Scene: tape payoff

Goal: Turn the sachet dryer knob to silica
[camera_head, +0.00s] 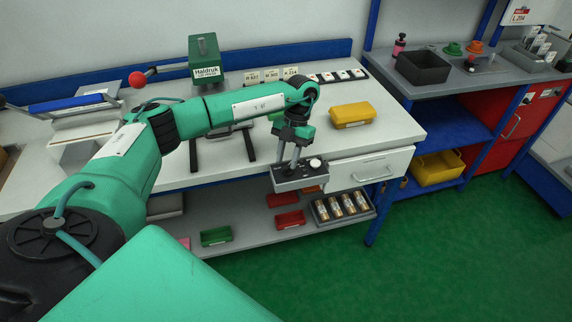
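A dark grey control box (302,183) sits at the front edge of the white bench, left of a drawer. A round white knob or button (315,163) stands on the right part of its top. My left gripper (288,165) points down at the left part of the box top, beside the white knob. Its two grey fingers are a little apart with their tips at the box. Whether a dryer knob is between the tips is too small to tell. No dial markings can be read. My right gripper is not in view.
A yellow box (352,115) lies on the bench right of the gripper. A green Haldruk press (205,62) with a red-ball lever stands at the back. A lower shelf (255,228) holds small bins. Green floor is clear at right.

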